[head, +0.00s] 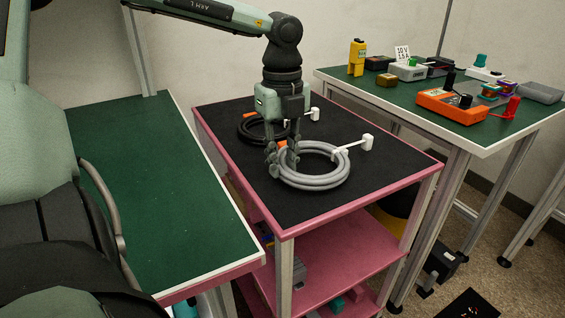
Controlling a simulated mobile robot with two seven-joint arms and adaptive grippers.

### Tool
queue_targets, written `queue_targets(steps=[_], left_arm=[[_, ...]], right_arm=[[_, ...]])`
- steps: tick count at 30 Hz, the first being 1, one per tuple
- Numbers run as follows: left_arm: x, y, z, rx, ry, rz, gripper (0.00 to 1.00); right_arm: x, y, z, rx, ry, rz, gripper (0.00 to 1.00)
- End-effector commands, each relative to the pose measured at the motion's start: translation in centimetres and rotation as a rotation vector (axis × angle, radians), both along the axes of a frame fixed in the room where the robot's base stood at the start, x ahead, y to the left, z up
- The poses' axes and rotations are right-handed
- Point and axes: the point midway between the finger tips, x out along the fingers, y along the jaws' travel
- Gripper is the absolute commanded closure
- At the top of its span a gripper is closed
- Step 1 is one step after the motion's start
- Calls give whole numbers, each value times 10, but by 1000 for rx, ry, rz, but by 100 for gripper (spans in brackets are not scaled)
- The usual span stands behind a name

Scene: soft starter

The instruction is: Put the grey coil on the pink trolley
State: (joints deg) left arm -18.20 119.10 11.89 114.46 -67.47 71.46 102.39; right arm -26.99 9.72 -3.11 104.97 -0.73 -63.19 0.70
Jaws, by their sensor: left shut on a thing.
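The grey coil (318,183) lies on the black top of the pink trolley (358,206), toward its front middle. A white tag on a short stem sticks out from the coil's right side. My left gripper (282,170) points down at the coil's left side, with its fingers around that part of the ring. It is shut on the grey coil, and the fingers hide a bit of the ring. The coil looks flat on the mat; I cannot tell whether a small gap lies beneath it. My right gripper is not in view.
A black coil (248,130) with a white tag lies behind my left gripper on the trolley. A green-topped table (150,190) stands at the left. A bench (420,125) at the right holds an orange meter (450,104), a yellow device (357,58) and several boxes.

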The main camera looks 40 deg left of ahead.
Motion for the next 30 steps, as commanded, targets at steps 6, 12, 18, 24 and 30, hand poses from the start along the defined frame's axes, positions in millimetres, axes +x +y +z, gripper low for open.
queue_targets(steps=[6, 12, 18, 24, 30], left_arm=[[0, 0, -11, -1, -2, 0, 100], [0, 0, -13, 0, -2, 0, 100], [0, 0, -13, 1, 0, 0, 68], [0, 0, -13, 1, 0, 0, 57], [0, 0, -12, 1, 0, 0, 57]], right_arm=[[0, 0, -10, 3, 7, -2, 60], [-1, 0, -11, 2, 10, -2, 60], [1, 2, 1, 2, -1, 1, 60], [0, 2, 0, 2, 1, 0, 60], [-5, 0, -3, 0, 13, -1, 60]])
